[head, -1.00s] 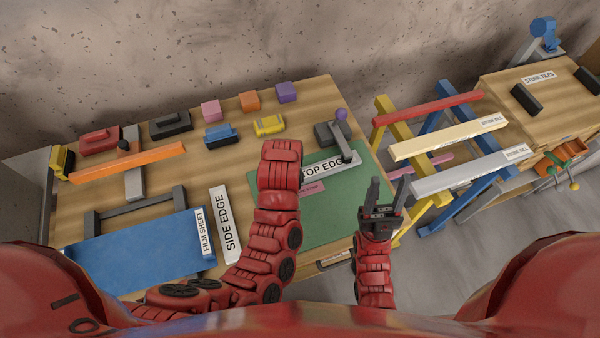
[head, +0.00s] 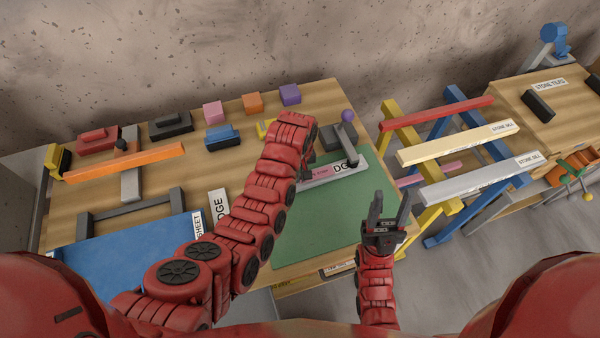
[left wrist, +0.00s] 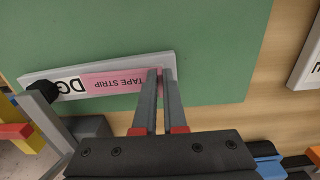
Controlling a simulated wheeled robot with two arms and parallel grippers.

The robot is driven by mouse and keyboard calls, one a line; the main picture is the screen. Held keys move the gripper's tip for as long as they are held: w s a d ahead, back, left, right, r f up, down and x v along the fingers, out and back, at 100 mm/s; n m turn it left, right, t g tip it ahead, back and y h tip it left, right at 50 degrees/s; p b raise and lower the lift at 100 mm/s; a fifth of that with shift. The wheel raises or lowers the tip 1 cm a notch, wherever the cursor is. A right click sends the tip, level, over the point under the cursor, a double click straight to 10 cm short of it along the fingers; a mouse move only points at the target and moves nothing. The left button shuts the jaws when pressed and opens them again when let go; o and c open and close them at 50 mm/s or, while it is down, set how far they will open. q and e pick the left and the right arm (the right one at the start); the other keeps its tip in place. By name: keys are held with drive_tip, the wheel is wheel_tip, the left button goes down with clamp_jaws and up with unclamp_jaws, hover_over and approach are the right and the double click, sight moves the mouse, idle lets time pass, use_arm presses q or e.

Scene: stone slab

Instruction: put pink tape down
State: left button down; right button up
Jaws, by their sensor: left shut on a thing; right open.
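The pink tape strip (left wrist: 112,82) lies along the white TOP EDGE bar (left wrist: 45,88) in the left wrist view, covering part of its lettering. Whether it rests on the bar or hovers just above it I cannot tell. My left gripper (left wrist: 160,72) is shut on one end of the strip. In the head view a piece of the tape (head: 319,172) shows beside my left arm, which hides the fingertips. The bar (head: 345,169) lies on the green mat (head: 325,225). My right gripper (head: 391,193) is open and empty above the mat's right edge.
A clamp with a purple knob (head: 347,116) presses on the bar's right end. A blue film sheet (head: 130,260) and the SIDE EDGE strip (head: 217,202) lie to the left. Coloured blocks line the back. The mat's front is clear.

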use_arm(q)
drive_tip(key=shift+f+b, duration=0.3)
drive_tip(key=c, duration=1)
unclamp_jaws()
drive_tip(key=shift+r, duration=0.1)
